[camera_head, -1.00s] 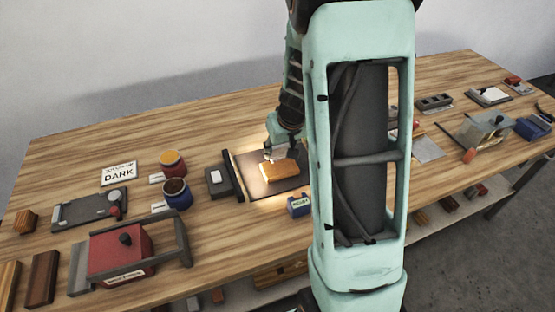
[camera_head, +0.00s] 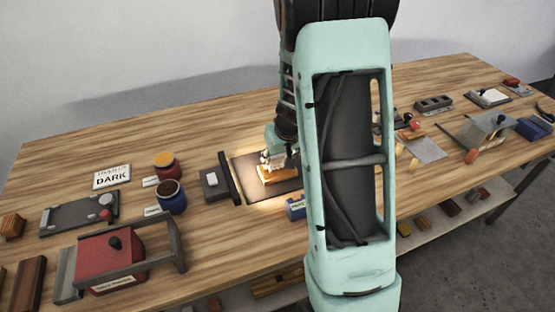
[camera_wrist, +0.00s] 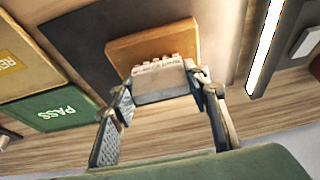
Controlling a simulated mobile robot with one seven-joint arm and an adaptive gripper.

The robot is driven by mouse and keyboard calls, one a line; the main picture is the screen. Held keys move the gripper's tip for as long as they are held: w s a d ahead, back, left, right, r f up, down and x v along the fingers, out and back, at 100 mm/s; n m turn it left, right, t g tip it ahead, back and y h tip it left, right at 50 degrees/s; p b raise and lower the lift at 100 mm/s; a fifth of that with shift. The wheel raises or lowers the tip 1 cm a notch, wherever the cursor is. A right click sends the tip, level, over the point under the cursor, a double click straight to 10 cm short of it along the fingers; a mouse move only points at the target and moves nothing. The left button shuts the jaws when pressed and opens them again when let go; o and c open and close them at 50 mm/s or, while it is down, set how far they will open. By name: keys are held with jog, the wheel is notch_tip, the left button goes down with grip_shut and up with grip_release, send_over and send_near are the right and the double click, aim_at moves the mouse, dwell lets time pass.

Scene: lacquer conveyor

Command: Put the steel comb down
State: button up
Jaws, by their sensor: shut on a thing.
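The steel comb (camera_wrist: 165,80) is a pale grey block with a row of teeth along one edge. My gripper (camera_wrist: 167,88) is shut on it, one finger at each side in the wrist view. The teeth are at the edge of an orange-brown wooden block (camera_wrist: 150,47); I cannot tell whether they touch it. The block lies on a dark mat (camera_wrist: 75,35). In the head view my gripper (camera_head: 268,158) is over the far side of the lit block (camera_head: 278,174), and the comb is too small to make out clearly.
A dark bar (camera_head: 229,177) stands beside the mat; its lit strip shows in the wrist view (camera_wrist: 266,45). A green PASS tray (camera_wrist: 55,112) and a yellow one (camera_wrist: 20,68) are near. Jars (camera_head: 171,197) and a red box (camera_head: 108,258) stand left. Bare wood lies behind the mat.

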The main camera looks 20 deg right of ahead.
jog(key=o, duration=1.4)
jog(key=shift+c, duration=0.2)
jog(key=shift+r+p, duration=0.25)
jog(key=shift+p, duration=0.15)
jog(key=p+v, duration=0.1)
jog(key=v, duration=1)
jog(key=shift+s+r+p, duration=0.25)
jog(key=shift+r+p, duration=0.1)
jog(key=shift+p, duration=0.05)
